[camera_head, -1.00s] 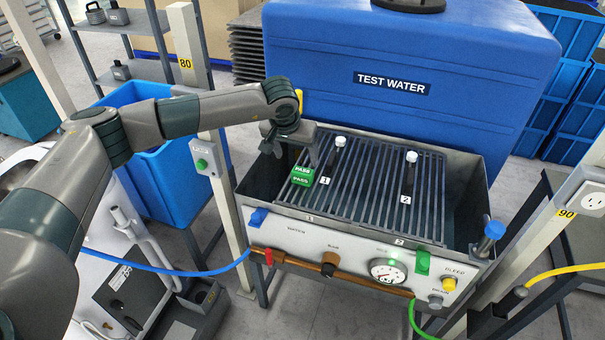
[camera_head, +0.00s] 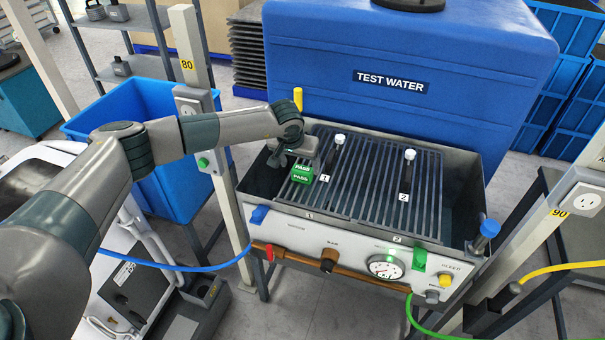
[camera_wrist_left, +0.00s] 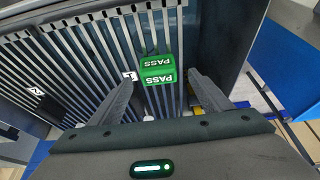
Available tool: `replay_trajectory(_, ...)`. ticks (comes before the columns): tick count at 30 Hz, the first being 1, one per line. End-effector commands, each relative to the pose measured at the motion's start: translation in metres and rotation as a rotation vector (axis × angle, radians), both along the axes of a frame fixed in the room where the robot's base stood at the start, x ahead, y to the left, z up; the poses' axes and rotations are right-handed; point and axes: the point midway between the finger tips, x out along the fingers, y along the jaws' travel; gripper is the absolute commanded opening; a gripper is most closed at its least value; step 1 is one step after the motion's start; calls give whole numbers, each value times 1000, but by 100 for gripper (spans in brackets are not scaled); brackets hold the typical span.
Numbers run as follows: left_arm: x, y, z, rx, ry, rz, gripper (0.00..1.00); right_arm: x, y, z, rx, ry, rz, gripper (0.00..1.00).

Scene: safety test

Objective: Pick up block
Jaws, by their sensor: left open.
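The green block (camera_head: 302,174) marked PASS lies on the left part of the dark slatted grate (camera_head: 425,190). The block also shows in the left wrist view (camera_wrist_left: 158,68), with PASS on two faces. My left gripper (camera_head: 292,160) is just above and behind it in the head view and hides a little of its surroundings. In the left wrist view my open fingers (camera_wrist_left: 160,82) stand apart on either side of the block's line, with the block just beyond the tips. A gap shows on both sides, and nothing is held. My right gripper is not in view.
Two white-capped dark handles, by label 1 (camera_head: 338,142) and label 2 (camera_head: 409,157), rise from the grate. A metal tub (camera_head: 467,205) surrounds it. The blue TEST WATER tank (camera_head: 400,60) stands behind, and a yellow post (camera_head: 298,98) is close to my left wrist.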

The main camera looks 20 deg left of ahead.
Motion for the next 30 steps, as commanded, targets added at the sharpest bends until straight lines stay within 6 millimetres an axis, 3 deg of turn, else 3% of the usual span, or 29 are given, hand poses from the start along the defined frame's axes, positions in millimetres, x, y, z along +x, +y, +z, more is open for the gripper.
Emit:
replay_trajectory(8,11,-4,-21,1,3,1,72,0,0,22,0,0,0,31)
replay_trajectory(15,20,-3,-40,1,1,0,72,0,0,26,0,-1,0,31)
replay_trajectory(30,20,-3,-43,0,0,0,72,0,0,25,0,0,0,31)
